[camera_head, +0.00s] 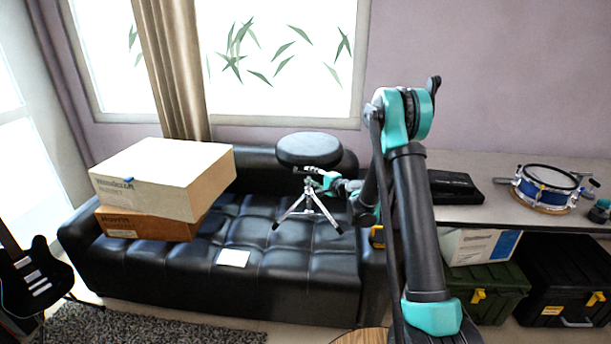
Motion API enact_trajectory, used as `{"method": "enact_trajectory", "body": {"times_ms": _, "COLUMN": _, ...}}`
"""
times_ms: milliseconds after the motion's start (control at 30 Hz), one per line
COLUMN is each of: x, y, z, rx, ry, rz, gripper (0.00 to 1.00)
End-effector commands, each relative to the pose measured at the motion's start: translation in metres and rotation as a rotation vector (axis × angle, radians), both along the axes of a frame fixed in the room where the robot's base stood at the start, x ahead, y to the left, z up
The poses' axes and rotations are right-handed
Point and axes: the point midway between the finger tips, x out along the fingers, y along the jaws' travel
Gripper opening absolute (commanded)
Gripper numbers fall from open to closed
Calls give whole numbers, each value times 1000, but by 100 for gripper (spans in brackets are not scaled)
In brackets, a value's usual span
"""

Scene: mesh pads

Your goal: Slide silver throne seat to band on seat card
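A drum throne with a round black seat (309,150) and silver tripod legs (308,207) stands upright on the black sofa's seat. A small white card (233,258) lies flat on the sofa cushion, to the left of the throne and nearer the front edge. No band can be made out on the card at this size. My gripper (312,172) is just under the throne's round seat, at the top of its stem, reaching in from the right. Its fingertips are small and partly merged with the stem, so I cannot tell whether they are closed on it.
Two stacked cardboard boxes (160,180) stand on the sofa's left part. The black sofa (290,285) has bare cushion between card and throne. At right, a shelf table (505,212) bears a blue drum (546,187) and a black case (453,186). A guitar (32,275) stands far left.

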Motion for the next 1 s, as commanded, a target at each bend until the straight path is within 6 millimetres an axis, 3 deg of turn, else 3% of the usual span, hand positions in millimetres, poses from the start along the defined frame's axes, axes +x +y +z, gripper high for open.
{"method": "enact_trajectory", "body": {"times_ms": 300, "x": 24, "y": 24, "z": -5, "rx": -1, "ry": -1, "rz": 1, "gripper": 34}}
{"method": "enact_trajectory", "body": {"times_ms": 633, "x": 26, "y": 25, "z": -5, "rx": 0, "ry": 0, "rz": 0, "gripper": 34}}
{"method": "enact_trajectory", "body": {"times_ms": 900, "x": 26, "y": 25, "z": -5, "rx": 0, "ry": 0, "rz": 0, "gripper": 1}}
{"method": "enact_trajectory", "body": {"times_ms": 1000, "x": 26, "y": 25, "z": -5, "rx": 0, "ry": 0, "rz": 0, "gripper": 0}}
